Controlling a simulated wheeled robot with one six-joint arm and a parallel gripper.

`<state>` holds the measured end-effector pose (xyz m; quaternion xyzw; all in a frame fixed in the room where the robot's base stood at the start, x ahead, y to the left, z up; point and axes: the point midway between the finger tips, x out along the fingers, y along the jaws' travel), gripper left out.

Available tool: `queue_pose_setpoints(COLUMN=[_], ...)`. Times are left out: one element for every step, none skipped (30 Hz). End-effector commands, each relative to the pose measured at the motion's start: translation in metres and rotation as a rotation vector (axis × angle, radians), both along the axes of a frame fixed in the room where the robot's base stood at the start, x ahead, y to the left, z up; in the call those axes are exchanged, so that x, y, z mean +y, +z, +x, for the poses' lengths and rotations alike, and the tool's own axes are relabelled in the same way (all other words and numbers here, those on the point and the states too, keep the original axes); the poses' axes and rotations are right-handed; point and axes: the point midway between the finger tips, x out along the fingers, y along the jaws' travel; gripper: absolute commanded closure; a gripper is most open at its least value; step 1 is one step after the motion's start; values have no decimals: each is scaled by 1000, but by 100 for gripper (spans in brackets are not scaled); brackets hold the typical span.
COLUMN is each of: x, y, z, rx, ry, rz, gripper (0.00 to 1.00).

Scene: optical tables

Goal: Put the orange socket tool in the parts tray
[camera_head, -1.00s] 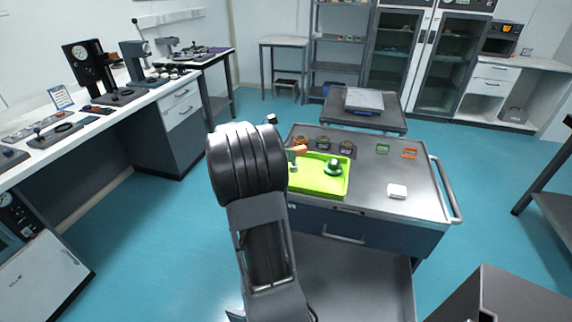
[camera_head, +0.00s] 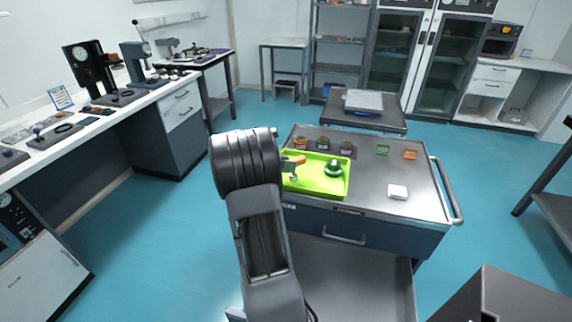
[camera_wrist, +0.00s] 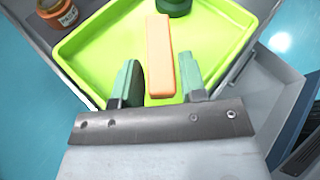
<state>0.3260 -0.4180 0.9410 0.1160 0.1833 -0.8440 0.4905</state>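The orange socket tool (camera_wrist: 160,60) shows as a plain orange bar over the lime-green parts tray (camera_wrist: 215,45) in the wrist view. My arm hides the tray's left edge in the head view.
A green round part (camera_head: 334,167) sits in the tray. Several small jars (camera_head: 323,143) stand behind it. A green piece (camera_head: 383,149), an orange piece (camera_head: 410,153) and a white block (camera_head: 398,191) lie right on the cart (camera_head: 380,175). The cart top between them is free.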

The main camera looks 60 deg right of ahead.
Motion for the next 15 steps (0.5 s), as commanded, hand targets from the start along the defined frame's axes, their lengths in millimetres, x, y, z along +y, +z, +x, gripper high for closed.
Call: queue_pose_setpoints(x=[0,0,0,0,0,0,0,0,0,0,0,1,3,4,8], y=[0,0,0,0,0,0,0,0,0,0,1,1,2,3,4], z=[0,0,0,0,0,0,0,0,0,0,0,1,2,3,6], rx=[0,0,0,0,0,0,0,0,0,0,0,0,0,0,0], ry=[0,0,0,0,0,0,0,0,0,0,0,1,1,2,3], rz=[0,0,0,0,0,0,0,0,0,0,0,0,-1,-1,-2], gripper=[57,54,50,47,47,47,47,47,47,47,47,47,47,47,47])
